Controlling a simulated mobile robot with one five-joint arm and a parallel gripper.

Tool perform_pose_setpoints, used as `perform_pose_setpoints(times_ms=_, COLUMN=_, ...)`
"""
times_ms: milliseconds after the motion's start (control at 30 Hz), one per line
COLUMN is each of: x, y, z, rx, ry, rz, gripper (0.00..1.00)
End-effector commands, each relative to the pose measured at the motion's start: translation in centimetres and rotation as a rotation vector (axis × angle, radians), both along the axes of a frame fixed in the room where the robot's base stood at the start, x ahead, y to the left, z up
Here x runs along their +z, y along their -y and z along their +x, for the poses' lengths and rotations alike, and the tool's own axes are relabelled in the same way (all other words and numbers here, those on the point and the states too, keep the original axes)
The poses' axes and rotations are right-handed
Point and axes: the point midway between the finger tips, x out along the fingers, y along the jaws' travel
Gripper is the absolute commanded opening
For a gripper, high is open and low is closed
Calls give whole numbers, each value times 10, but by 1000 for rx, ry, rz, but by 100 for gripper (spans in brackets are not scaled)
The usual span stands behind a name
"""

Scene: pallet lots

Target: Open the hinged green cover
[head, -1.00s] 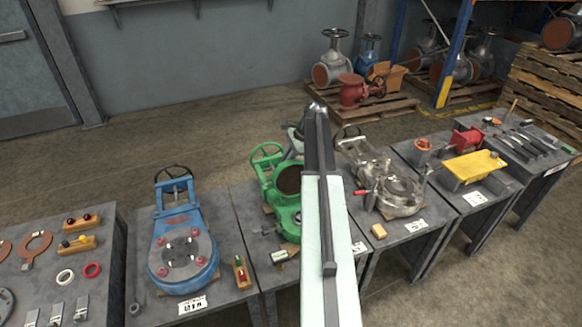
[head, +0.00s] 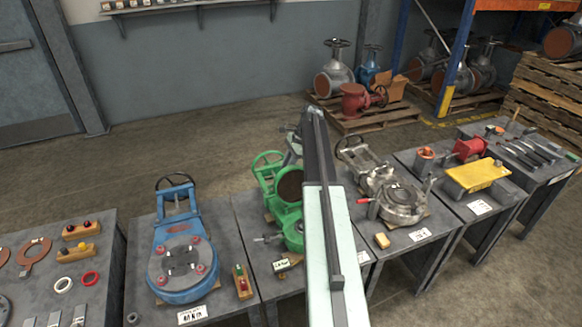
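My gripper's fingers are not clearly visible.
A blue valve (head: 183,262) stands on the table to the left. Pallets (head: 372,117) with more valves lie behind. The floor between is clear.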

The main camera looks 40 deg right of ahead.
Motion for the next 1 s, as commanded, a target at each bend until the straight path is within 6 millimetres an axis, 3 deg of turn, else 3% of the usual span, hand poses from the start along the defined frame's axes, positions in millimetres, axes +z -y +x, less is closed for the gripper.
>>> perform_pose_setpoints(times_ms=33, x=-1, y=2, z=10, rx=-4, ry=24, rz=-12, gripper=0)
perform_pose_setpoints(times_ms=67, x=-1, y=2, z=11, rx=-4, ry=24, rz=-12, gripper=30)
perform_pose_setpoints(times_ms=100, x=-1, y=2, z=11, rx=-4, ry=24, rz=-12, gripper=33)
perform_pose_setpoints(times_ms=567, x=2, y=2, z=8, rx=-7, ry=21, rz=-13, gripper=33)
perform_pose_setpoints(times_ms=733, x=20, y=8, z=4, rx=-7, ry=21, rz=-13, gripper=33)
perform_pose_setpoints(times_ms=1000, x=68, y=24, z=-6, rx=-7, ry=21, rz=-13, gripper=33)
